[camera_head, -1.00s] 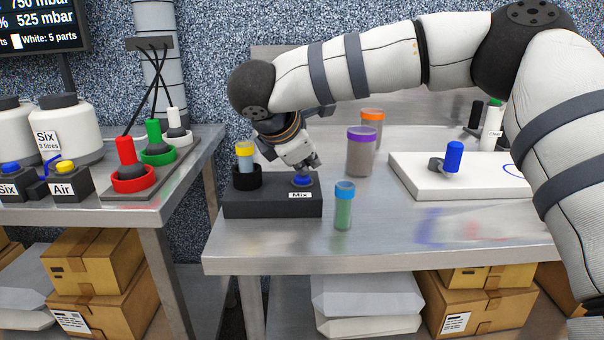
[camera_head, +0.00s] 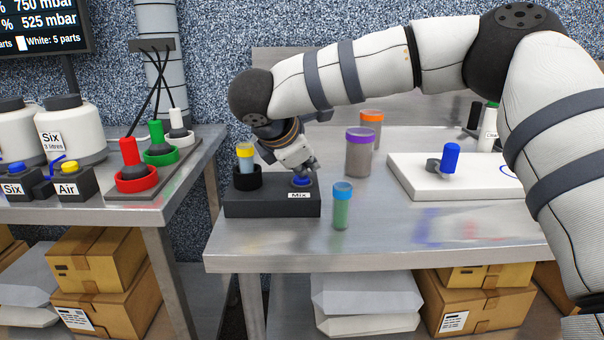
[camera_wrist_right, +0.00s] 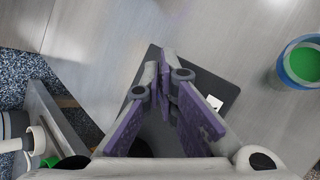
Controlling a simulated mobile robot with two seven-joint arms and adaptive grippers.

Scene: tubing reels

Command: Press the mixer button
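The mixer is a black box (camera_head: 262,205) near the left front of the steel table, with a "Mix" label. Its blue button (camera_head: 302,181) is on top at the right. A yellow-capped tube (camera_head: 246,157) stands in the mixer's round black holder. My right gripper (camera_head: 310,168) reaches down over the button, fingertips right at or just above it; I cannot tell whether they touch. In the right wrist view its purple-padded fingers (camera_wrist_right: 161,72) converge with tips together, nothing between them, over the black box (camera_wrist_right: 212,88); the button is hidden there. My left gripper is not in view.
A blue-capped green tube (camera_head: 342,205) stands just right of the mixer. A purple-capped jar (camera_head: 359,152) and an orange-capped jar (camera_head: 371,127) stand behind it. A white board with a blue peg (camera_head: 450,158) is farther right. The table's front is clear.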

